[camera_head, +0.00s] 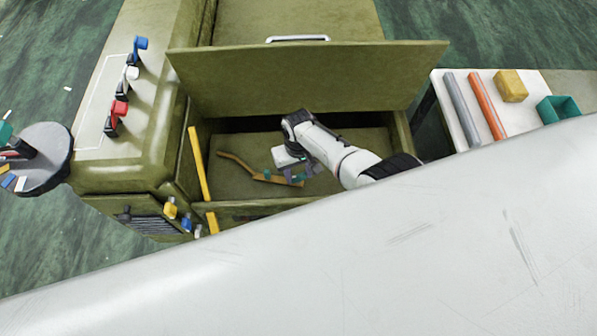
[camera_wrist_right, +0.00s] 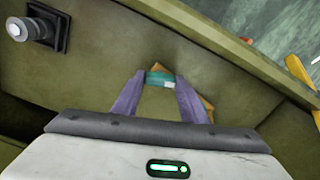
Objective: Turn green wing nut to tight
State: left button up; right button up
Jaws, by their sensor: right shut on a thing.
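The green wing nut (camera_wrist_right: 158,78) shows as a teal piece at the fingertips of my right gripper (camera_wrist_right: 157,84) in the right wrist view. The two purple fingers close on it from either side, and its lower part is hidden. In the head view my right gripper (camera_head: 287,176) is down inside the open olive compartment, over the forked end of an orange-brown bar (camera_head: 238,165). The nut is too small and covered there to make out its angle. My left gripper is in neither view.
The raised olive lid (camera_head: 300,80) stands behind my right arm. Yellow bars (camera_head: 199,163) line the compartment's left side. Blue, white and red-handled parts stand on the left ledge (camera_head: 95,138). A white table (camera_head: 455,112) at right holds rods, a yellow block and a teal bin.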

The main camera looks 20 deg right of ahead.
aim_at(298, 175)
jog(key=shift+m, duration=0.6)
jog(key=o, duration=1)
jog(key=shift+o, duration=0.2)
notch_tip(298, 175, up, 6)
jog(key=p, duration=0.4)
jog(key=shift+r, duration=0.1)
jog(key=shift+b, duration=0.3)
jog(key=shift+r, duration=2)
